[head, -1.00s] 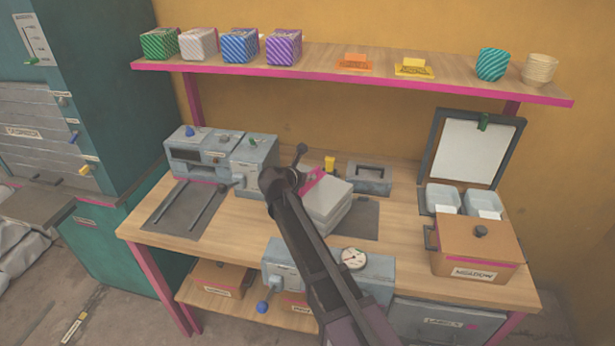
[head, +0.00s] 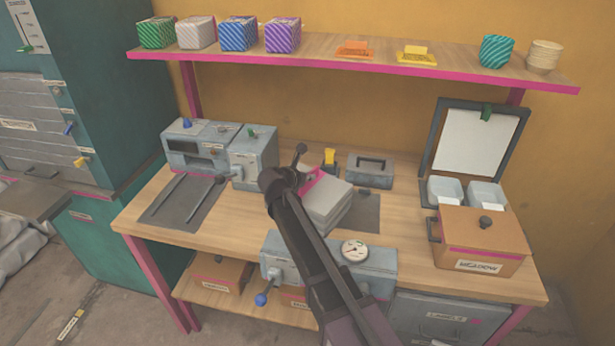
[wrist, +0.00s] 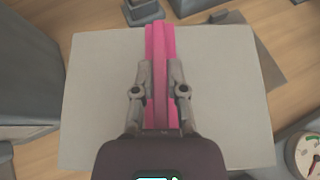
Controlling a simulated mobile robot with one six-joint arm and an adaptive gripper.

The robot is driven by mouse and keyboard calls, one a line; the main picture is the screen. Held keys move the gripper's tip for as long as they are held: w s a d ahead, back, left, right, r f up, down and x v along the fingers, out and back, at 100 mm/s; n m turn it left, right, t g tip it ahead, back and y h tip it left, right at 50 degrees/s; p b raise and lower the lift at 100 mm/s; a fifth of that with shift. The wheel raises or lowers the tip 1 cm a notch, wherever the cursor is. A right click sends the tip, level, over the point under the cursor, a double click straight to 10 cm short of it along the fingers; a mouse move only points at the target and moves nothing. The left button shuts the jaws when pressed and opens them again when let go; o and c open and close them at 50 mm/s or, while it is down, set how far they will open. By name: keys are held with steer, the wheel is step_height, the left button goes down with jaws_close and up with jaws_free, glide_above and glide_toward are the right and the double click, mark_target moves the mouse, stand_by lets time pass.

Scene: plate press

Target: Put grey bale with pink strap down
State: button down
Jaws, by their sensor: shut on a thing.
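The grey bale with a pink strap (head: 329,205) is over the middle of the wooden bench (head: 400,225), beside a dark grey pad (head: 366,212). My gripper (wrist: 160,75) is shut on the bale's pink strap (wrist: 160,45), one finger on each side of it. The bale's broad pale top (wrist: 225,100) faces the wrist camera. In the head view my arm hides the bale's left part and the fingertips. I cannot tell whether the bale's underside touches the bench.
A grey machine (head: 253,155) stands left of the bale. A grey toolbox-like case (head: 369,170) and a yellow-topped item (head: 329,158) are behind it. A gauge (head: 354,250) is in front. A brown box (head: 482,240) stands right, with bare bench between.

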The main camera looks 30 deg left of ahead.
steer(key=c, duration=0.7)
jaws_free()
steer(key=shift+s+a+r+p, duration=0.1)
steer(key=shift+s+r+p, duration=0.3)
steer(key=shift+s, duration=0.2)
steer(key=shift+p+v, duration=2.5)
steer(key=shift+v, duration=2.8)
steer(key=shift+s+f, duration=0.1)
